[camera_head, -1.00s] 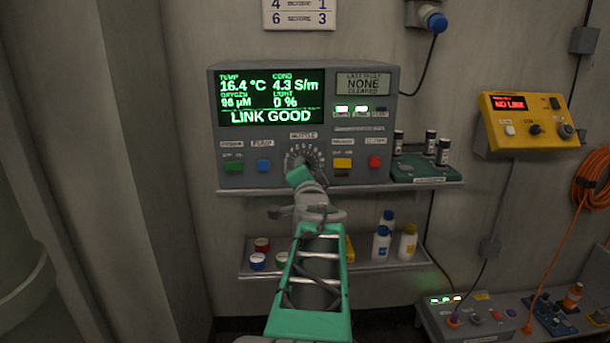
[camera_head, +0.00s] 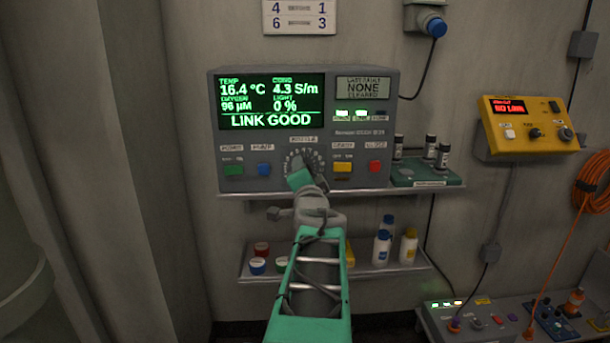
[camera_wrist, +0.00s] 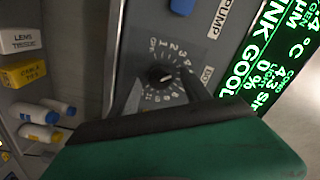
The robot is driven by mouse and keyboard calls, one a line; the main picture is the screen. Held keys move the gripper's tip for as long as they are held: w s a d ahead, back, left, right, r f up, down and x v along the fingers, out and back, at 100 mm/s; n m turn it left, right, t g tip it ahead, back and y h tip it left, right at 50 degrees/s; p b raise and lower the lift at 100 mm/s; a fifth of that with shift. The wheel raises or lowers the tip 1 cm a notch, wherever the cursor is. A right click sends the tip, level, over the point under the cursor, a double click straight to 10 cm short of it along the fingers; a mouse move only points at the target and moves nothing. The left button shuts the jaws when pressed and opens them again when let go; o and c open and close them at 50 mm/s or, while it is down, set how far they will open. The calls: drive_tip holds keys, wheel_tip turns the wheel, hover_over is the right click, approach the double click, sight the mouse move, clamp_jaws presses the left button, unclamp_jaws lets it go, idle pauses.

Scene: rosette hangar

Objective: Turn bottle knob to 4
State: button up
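The bottle knob (camera_wrist: 160,76) is a small dark round knob with a light pointer mark, inside a ring of white numbers on the grey console (camera_head: 222,150). Its dial (camera_head: 312,156) is partly hidden by my gripper in the head view. My gripper (camera_head: 299,178) is in front of the dial's lower part. In the wrist view, its green body and dark edge fill the bottom, and a dark finger-like part reaches beside the dial's right side. The knob looks apart from it. The exact number pointed at is too small to tell.
A blue PUMP button (camera_head: 264,169), a green button (camera_head: 234,170), a yellow button (camera_head: 342,167) and a red button (camera_head: 375,166) flank the dial. A vial rack (camera_head: 428,172) stands at right. Bottles (camera_head: 382,247) stand on the lower shelf.

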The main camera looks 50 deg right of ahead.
drive_tip(key=v, duration=0.7)
drive_tip(key=shift+s+a, duration=0.25)
drive_tip(key=shift+s, duration=0.05)
drive_tip(key=shift+r+p, duration=0.1)
drive_tip(key=shift+p, duration=0.2)
